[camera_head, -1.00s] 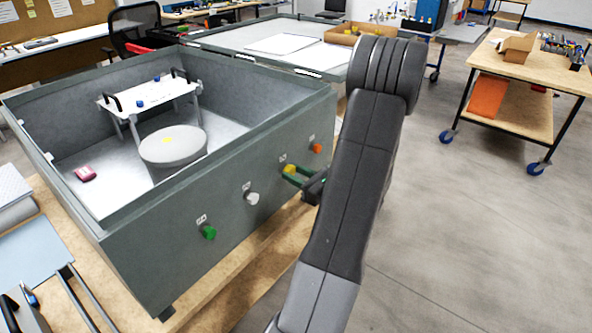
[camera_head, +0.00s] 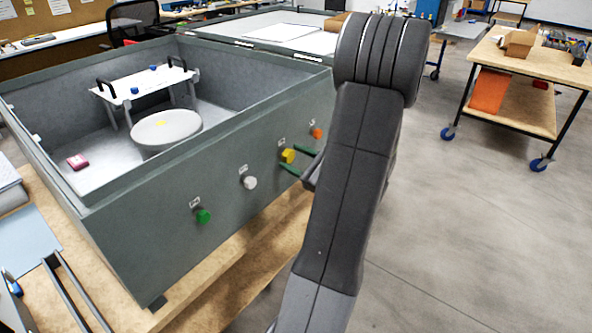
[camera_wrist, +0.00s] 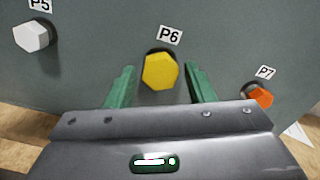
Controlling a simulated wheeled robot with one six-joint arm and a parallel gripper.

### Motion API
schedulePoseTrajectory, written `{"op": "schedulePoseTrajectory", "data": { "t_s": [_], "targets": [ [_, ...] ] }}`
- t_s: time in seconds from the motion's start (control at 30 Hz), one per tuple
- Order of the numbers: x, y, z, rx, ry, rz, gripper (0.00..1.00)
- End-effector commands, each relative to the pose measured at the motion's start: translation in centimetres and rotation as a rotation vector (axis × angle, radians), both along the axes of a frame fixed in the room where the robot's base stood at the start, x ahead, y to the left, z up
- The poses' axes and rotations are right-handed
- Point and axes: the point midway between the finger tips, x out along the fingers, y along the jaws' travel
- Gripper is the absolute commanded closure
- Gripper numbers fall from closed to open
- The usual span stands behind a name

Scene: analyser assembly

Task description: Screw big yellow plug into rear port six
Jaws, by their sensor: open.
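The big yellow plug (camera_wrist: 160,72) sits in the port labelled P6 on the grey-green analyser wall. It also shows in the head view (camera_head: 288,156). My gripper (camera_wrist: 161,74) is open, with one green finger on each side of the yellow plug and gaps visible on both sides in the wrist view. In the head view the green fingers (camera_head: 298,160) reach toward the plug from the right. How deep the plug sits in the port cannot be told.
A white plug (camera_wrist: 32,36) at P5 and an orange plug (camera_wrist: 262,97) at P7 flank the yellow one. A green plug (camera_head: 203,216) is farther left on the wall. The analyser box (camera_head: 130,235) stands on a wooden table (camera_head: 232,262). Open floor lies right.

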Motion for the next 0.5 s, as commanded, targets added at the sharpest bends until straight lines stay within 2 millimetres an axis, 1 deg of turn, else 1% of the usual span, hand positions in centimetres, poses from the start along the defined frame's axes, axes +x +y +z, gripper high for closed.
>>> {"op": "schedulePoseTrajectory", "data": {
  "t_s": [0.03,0.5],
  "targets": [
    [0.01,0.01,-0.66,-0.025,-0.036,0.0,0.51],
    [-0.03,0.03,-0.67,-0.257,-0.355,0.0,0.51]
  ]
}}
